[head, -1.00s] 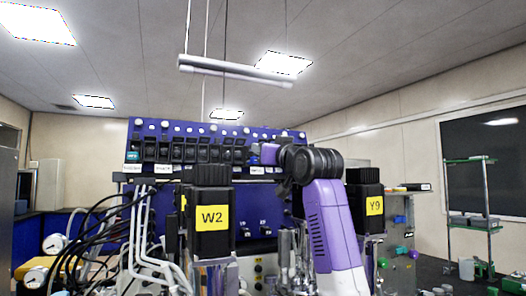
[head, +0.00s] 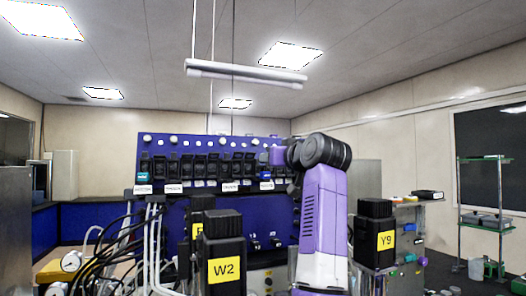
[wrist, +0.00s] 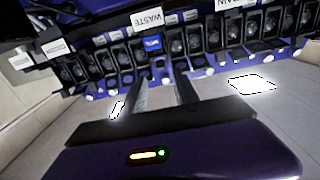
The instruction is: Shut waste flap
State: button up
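The WASTE label (wrist: 147,19) shows in the wrist view, with a small blue piece (wrist: 152,43) directly beneath it in a row of black flaps. I cannot tell clearly how far the flap there stands open. My gripper (wrist: 160,82) points at this row with its two fingers apart and nothing seen held between them. The fingertips are near the blue piece; contact cannot be told.
Black units marked W2 (head: 223,245) and Y9 (head: 375,235) stand in front, either side of my arm. Cables and white tubes (head: 155,240) hang at the left. A lamp bar (head: 245,74) hangs overhead. A shelf rack (head: 484,210) stands at the right.

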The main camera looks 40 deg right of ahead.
jog(key=p+x, duration=0.3)
jog(key=x, duration=0.3)
jog(key=shift+w+a, duration=0.1)
jog(key=shift+w, duration=0.15)
jog(key=shift+w+d+f, duration=0.1)
jog(key=shift+w+d, duration=0.1)
jog(key=shift+w, duration=0.4)
grip_shut()
